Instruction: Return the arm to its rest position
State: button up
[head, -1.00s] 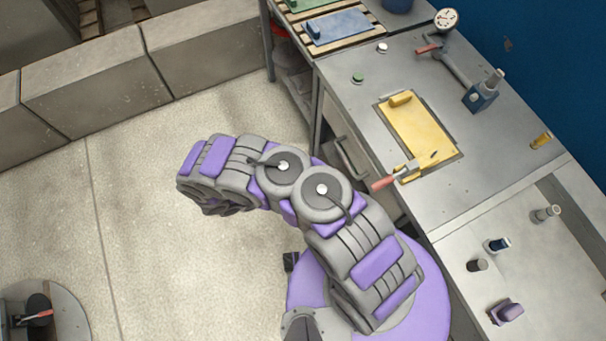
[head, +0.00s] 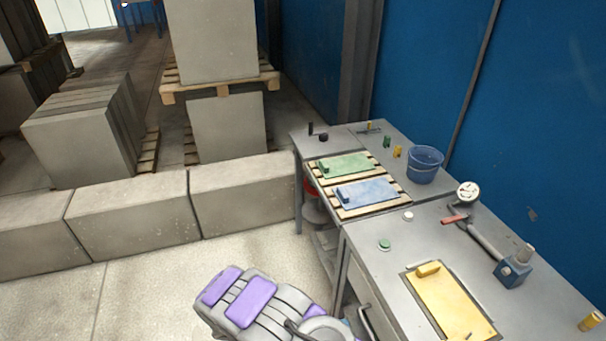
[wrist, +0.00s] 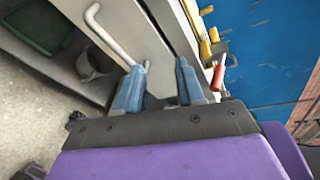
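My purple and grey arm (head: 262,306) is folded at the bottom of the head view, over the floor and left of the workbench. Its end is out of that view. In the wrist view my gripper (wrist: 158,82) shows two blue fingers standing apart with nothing between them. Beyond the fingers is the bench front with a bent light handle (wrist: 108,38). I cannot tell how far the fingers are from it.
The grey workbench (head: 375,262) stands at right, with a yellow panel (head: 450,305), a hammer (head: 485,237) and a gauge (head: 468,192). Blue (head: 366,192) and green (head: 343,164) panels lie on slats, beside a blue bucket (head: 425,163). Concrete blocks (head: 130,217) line the back; floor at left is clear.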

jog(key=s+d+r+m+g+y, duration=0.3)
jog(key=s+d+r+m+g, duration=0.15)
jog(key=r+m, duration=0.55)
jog(key=s+d+r+m+g+y, duration=0.3)
jog(key=d+r+m, duration=0.3)
jog(key=r+m, duration=0.45)
jog(key=s+a+r+m+t+y, duration=0.2)
jog(key=s+r+m+y, duration=0.2)
jog(key=s, duration=0.5)
jog(key=s+a+r+m+t+y, duration=0.2)
jog(key=s+a+r+m+y, duration=0.1)
jog(key=s+r+m+y, duration=0.2)
jog(key=shift+s+a+r+m, duration=0.3)
jog(key=shift+s+r+m, duration=0.9)
jog(key=shift+s+m, duration=0.8)
jog(key=shift+w+d, duration=0.1)
jog(key=shift+d, duration=0.05)
